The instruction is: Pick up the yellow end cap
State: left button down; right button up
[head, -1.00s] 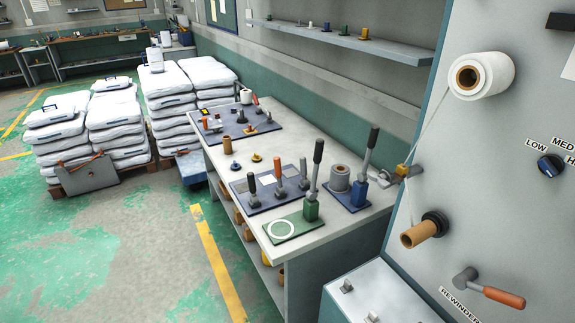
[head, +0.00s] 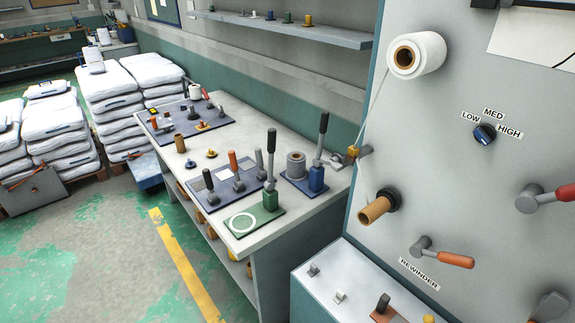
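Small cap-like parts show in the head view, and I cannot tell for sure which one is the yellow end cap. A yellow part (head: 308,20) stands at the right of a row on the wall shelf. Two small dark blue and yellow parts, a nearer one (head: 190,164) and a farther one (head: 211,154), sit on the workbench. A small orange-yellow part (head: 201,127) lies on the dark blue mat at the back of the bench. Neither of my grippers is in view.
The workbench (head: 237,240) holds a green lever press (head: 270,199), a blue lever press (head: 317,179) and a grey roll (head: 296,165). A large machine panel (head: 440,190) with a white roll (head: 428,53) stands at the right. Stacked white sacks (head: 115,85) stand at the left. Floor before the bench is clear.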

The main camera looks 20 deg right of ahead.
aim_at(211, 153)
jog(key=i+j+z, duration=0.15)
jog(key=z, duration=0.25)
jog(key=i+j+z, duration=0.15)
jog(key=z, duration=0.3)
jog(key=j+z, duration=0.4)
jog(key=i+l, duration=0.05)
jog(key=l, duration=0.05)
